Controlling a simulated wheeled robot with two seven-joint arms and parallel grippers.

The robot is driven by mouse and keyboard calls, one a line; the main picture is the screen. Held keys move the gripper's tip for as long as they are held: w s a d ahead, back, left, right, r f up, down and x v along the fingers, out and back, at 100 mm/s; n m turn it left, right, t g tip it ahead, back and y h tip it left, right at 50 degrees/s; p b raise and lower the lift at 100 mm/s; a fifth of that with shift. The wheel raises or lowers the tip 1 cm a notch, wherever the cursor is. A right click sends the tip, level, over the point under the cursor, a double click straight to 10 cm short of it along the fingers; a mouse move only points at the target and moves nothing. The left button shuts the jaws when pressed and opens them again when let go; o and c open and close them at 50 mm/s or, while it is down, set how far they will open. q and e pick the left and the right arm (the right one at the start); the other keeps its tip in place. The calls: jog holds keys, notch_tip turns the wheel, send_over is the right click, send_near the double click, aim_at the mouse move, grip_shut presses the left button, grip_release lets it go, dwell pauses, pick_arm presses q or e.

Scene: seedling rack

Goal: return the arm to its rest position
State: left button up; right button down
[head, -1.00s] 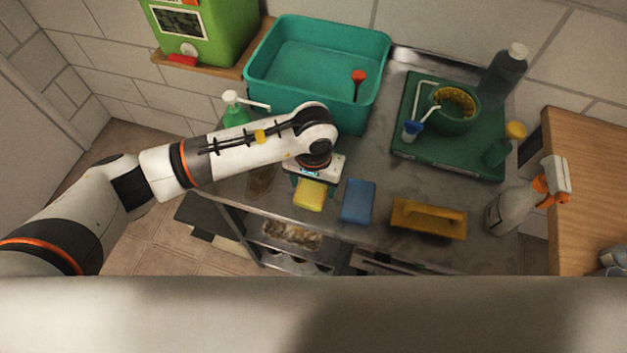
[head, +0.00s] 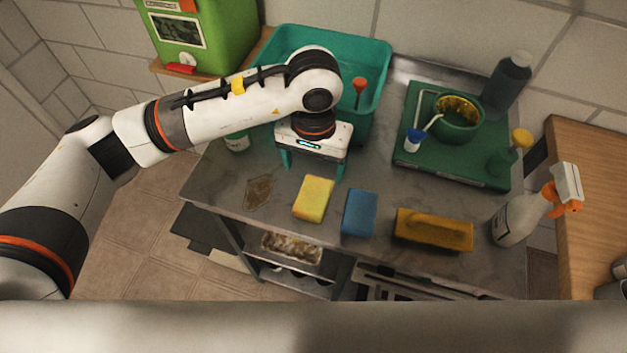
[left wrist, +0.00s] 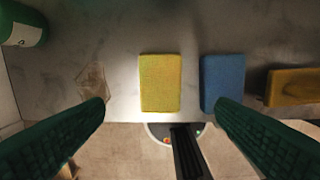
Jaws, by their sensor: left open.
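My left gripper (head: 312,164) hangs over the metal table in the head view, its green fingers spread and pointing down. Nothing is between the fingers. In the left wrist view the fingers (left wrist: 160,118) stand wide apart at both sides. A yellow sponge (head: 314,199) lies on the table just in front of the gripper, apart from it, and also shows in the left wrist view (left wrist: 160,83). A blue sponge (head: 359,213) lies to its right. My right gripper is in neither view.
A teal basin (head: 378,75) stands behind the gripper. A green tray (head: 440,168) with a bowl is at the right. A brown stain (head: 259,191) marks the front left.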

pick_arm(q)
jog(key=shift+r, duration=0.85)
